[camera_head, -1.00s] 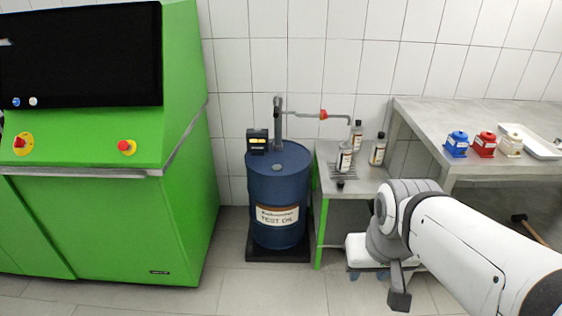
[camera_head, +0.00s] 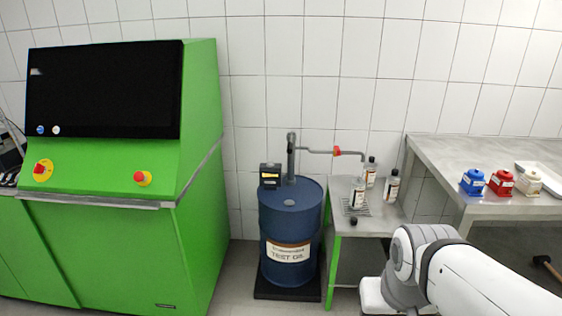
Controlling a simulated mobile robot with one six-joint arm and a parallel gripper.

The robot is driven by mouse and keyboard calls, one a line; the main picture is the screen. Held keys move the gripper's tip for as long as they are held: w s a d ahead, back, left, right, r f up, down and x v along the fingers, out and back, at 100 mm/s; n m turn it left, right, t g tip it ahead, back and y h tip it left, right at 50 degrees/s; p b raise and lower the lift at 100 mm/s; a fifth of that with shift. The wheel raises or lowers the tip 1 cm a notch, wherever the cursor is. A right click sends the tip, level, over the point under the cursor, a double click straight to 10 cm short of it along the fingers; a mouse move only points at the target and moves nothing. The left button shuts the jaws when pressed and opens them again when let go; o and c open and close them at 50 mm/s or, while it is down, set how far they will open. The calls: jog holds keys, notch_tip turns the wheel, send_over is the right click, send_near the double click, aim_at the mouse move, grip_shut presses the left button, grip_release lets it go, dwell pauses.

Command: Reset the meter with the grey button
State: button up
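The meter (camera_head: 270,176) is a small dark box with a yellowish display, mounted at the left of the pump pipe on top of the blue test oil drum (camera_head: 290,245). It is too small here to make out a grey button on it. My arm reaches in from the lower right, with its white links in front of the small side table. My gripper is not in view; the arm's end runs below the bottom edge of the picture.
A green machine (camera_head: 199,230) with a black screen stands left of the drum. Several bottles (camera_head: 392,187) stand on the small table (camera_head: 384,220). A bench (camera_head: 437,155) on the right holds blue, red and cream containers and a white tray (camera_head: 545,178). A pipe with a red valve (camera_head: 336,151) extends right.

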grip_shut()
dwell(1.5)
